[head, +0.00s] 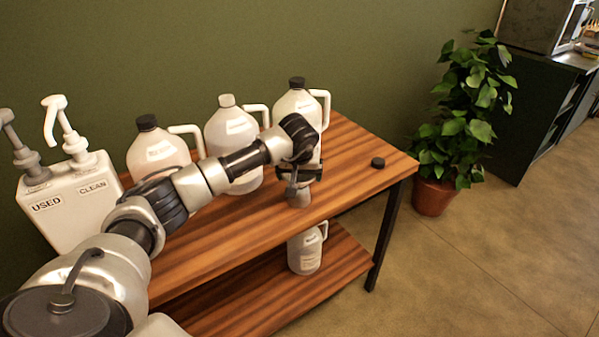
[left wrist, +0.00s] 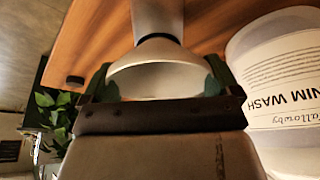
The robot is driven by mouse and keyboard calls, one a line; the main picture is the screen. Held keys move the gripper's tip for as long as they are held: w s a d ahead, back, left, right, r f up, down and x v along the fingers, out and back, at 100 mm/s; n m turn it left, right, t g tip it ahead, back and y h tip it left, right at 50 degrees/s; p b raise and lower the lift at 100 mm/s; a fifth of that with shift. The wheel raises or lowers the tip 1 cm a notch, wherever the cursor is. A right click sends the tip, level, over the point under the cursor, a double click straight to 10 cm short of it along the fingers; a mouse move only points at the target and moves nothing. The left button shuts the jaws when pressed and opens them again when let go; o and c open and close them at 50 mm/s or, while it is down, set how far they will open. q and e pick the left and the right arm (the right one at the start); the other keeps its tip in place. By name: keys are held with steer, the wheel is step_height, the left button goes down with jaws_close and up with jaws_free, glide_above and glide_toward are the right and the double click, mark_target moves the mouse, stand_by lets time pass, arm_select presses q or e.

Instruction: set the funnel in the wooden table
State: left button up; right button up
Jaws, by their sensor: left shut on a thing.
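My left gripper (head: 300,177) is shut on a pale grey funnel (head: 298,197), just above or at the wooden table (head: 255,215). In the left wrist view, the gripper's green-padded fingers (left wrist: 162,82) sit on either side of the funnel's wide rim (left wrist: 155,70). The funnel's narrow end points toward the tabletop. I cannot tell whether the funnel touches the wood. My right gripper is not in view.
Three jugs stand along the table's back: one black-capped (head: 158,150), one white-capped (head: 232,135), one open-handled (head: 298,100) close behind my gripper. A black cap (head: 377,162) lies at right. A smaller jug (head: 305,252) is on the lower shelf.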

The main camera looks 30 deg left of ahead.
arm_select(q)
steer(key=o, duration=0.7)
steer(key=shift+c, duration=0.2)
steer(key=v, duration=1)
steer(key=shift+s+d+r, duration=0.1)
steer(key=shift+s+r, duration=0.1)
steer(key=shift+r, duration=0.15)
step_height(320, 180, up, 9)
steer(key=p, duration=0.6)
steer(key=shift+p, duration=0.4)
